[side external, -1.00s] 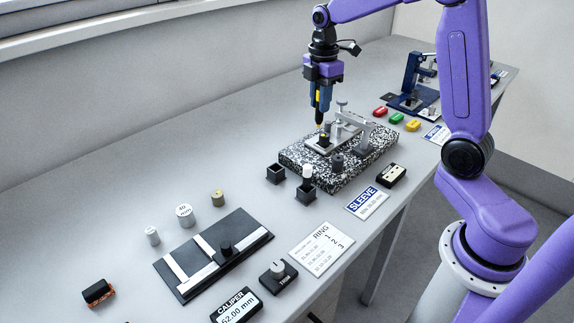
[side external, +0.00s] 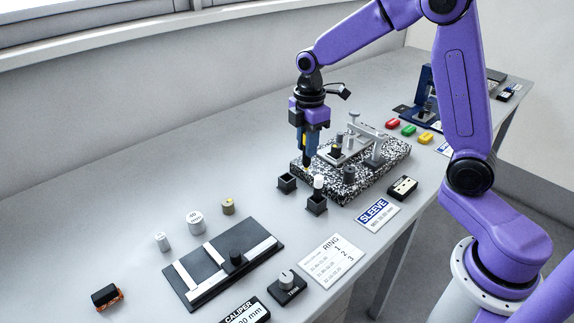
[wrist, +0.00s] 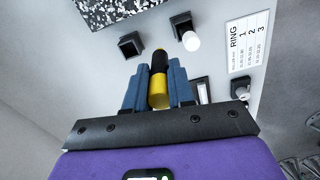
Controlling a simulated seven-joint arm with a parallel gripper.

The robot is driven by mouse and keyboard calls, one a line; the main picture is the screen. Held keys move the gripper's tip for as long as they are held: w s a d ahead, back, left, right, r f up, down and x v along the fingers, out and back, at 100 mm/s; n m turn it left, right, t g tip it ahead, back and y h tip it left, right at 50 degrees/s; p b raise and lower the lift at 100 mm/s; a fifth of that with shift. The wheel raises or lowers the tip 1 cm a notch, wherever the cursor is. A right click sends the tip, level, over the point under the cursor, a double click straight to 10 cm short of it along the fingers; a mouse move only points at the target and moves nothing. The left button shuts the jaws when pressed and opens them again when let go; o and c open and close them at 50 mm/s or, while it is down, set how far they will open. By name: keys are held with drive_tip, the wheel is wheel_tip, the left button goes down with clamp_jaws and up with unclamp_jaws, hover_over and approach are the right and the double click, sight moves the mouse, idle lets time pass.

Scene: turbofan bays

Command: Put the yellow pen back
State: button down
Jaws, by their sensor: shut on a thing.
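My gripper (side external: 308,150) is shut on the yellow pen, which points downward with a dark lower end. In the wrist view the yellow pen (wrist: 159,92) sits between the two blue fingers (wrist: 158,88). An empty black square holder (side external: 287,183) stands just below and left of the pen's tip in the side view; it also shows in the wrist view (wrist: 120,47). A second black holder (side external: 317,206) has a white-topped pen (side external: 318,182) standing in it. The held pen is apart from both holders.
A speckled granite block (side external: 385,170) with a metal fixture lies right of the gripper. A RING card (side external: 331,260), a SLEEVE card (side external: 377,213) and a black caliper tray (side external: 215,270) are in front. Red, green and yellow pieces (side external: 408,130) lie farther back.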

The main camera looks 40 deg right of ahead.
drive_tip(key=shift+w+a+f, duration=0.1)
drive_tip(key=shift+w+f, duration=1.05)
drive_tip(key=shift+f, duration=0.5)
drive_tip(key=shift+w+a+f, duration=0.1)
drive_tip(key=shift+w+f, duration=1)
drive_tip(key=shift+f, duration=0.5)
drive_tip(key=shift+w+a+f, duration=0.1)
drive_tip(key=shift+w+f, duration=1.05)
drive_tip(key=shift+f, duration=0.5)
drive_tip(key=shift+f, duration=0.15)
drive_tip(key=c, duration=1)
unclamp_jaws()
drive_tip(key=shift+o, duration=0.2)
